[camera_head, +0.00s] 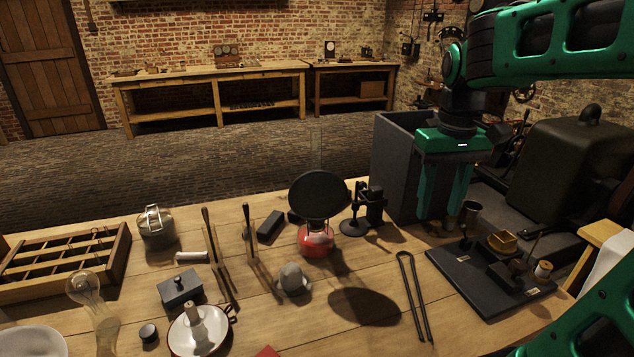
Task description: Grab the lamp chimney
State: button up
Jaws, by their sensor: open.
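A red lamp (316,240) with a black round disc (319,194) stands near the table's back middle. A faint clear tube (315,150) shows above the disc; I cannot tell whether it is also a glass chimney. My gripper (442,205) is open and empty, fingers pointing down, at the right by the dark grey box. It is far to the right of the glass piece and apart from it.
A compartment tray (122,262), a metal pot (156,230), a small grey box (180,288) and a white enamel dish (184,340) surround the glass piece. A tall grey box (392,165) stands behind my gripper.

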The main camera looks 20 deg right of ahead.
jog(key=w+a+r+n, duration=0.3)
jog(key=w+r, duration=0.1)
jog(key=w, duration=0.3)
jog(key=w+a+r+n, duration=0.2)
jog(key=w+a+r, duration=0.1)
jog(key=w, duration=0.5)
jog(key=n, duration=0.5)
send_near(315, 153)
jog(key=shift+w+d+f, duration=0.1)
jog(key=shift+w+d, duration=0.4)
jog(key=shift+d, duration=0.2)
jog(key=shift+w+a, duration=0.2)
jog(key=shift+f, duration=0.4)
notch_tip(315, 153, down, 5)
jog(key=shift+r, duration=0.2)
jog(key=shift+w+a+f, duration=0.1)
jog(key=shift+f, duration=1.2)
jog(key=shift+w+a+f, duration=0.1)
jog(key=shift+f, duration=1.2)
grip_shut()
